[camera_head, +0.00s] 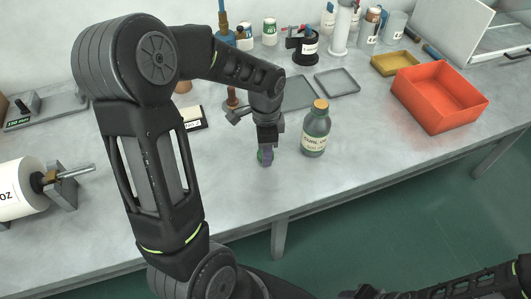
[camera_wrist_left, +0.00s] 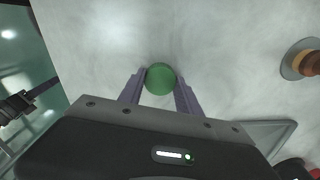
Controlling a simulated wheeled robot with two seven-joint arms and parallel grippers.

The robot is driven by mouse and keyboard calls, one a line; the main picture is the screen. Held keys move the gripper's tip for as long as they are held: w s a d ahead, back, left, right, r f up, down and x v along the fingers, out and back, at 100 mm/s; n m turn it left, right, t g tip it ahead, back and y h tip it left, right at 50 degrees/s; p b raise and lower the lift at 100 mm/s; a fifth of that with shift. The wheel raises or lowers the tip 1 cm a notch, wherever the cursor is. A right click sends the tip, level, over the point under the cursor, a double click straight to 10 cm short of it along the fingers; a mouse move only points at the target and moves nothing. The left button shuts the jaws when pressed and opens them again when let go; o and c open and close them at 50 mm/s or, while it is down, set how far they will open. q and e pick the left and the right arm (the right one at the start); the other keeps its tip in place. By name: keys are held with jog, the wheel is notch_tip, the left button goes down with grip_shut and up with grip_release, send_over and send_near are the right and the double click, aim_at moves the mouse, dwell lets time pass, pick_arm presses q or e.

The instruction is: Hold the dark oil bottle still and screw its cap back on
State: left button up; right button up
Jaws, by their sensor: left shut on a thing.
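The dark green oil bottle (camera_head: 316,134) stands upright on the grey bench, with a pale label and an orange-tan top. My left gripper (camera_head: 265,152) points down just left of the bottle, apart from it. Its purple fingers are shut on a small round green thing (camera_wrist_left: 161,79), which shows between the fingertips in the left wrist view. I cannot tell whether this is the bottle's cap. Dark parts of my right arm show at the bottom right of the head view; its fingers cannot be made out.
An orange-red bin (camera_head: 440,97) and a yellow tray (camera_head: 396,63) stand to the right. A flat grey tray (camera_head: 337,82) lies behind the bottle. Several jars and a black-based stand line the back. A white roll (camera_head: 20,190) is at the left. Bench in front is clear.

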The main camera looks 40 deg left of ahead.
pick_arm(q)
grip_shut()
jog(key=shift+r, duration=0.1)
notch_tip(320, 180, up, 10)
jog(key=shift+b, duration=0.45)
dwell(0.4)
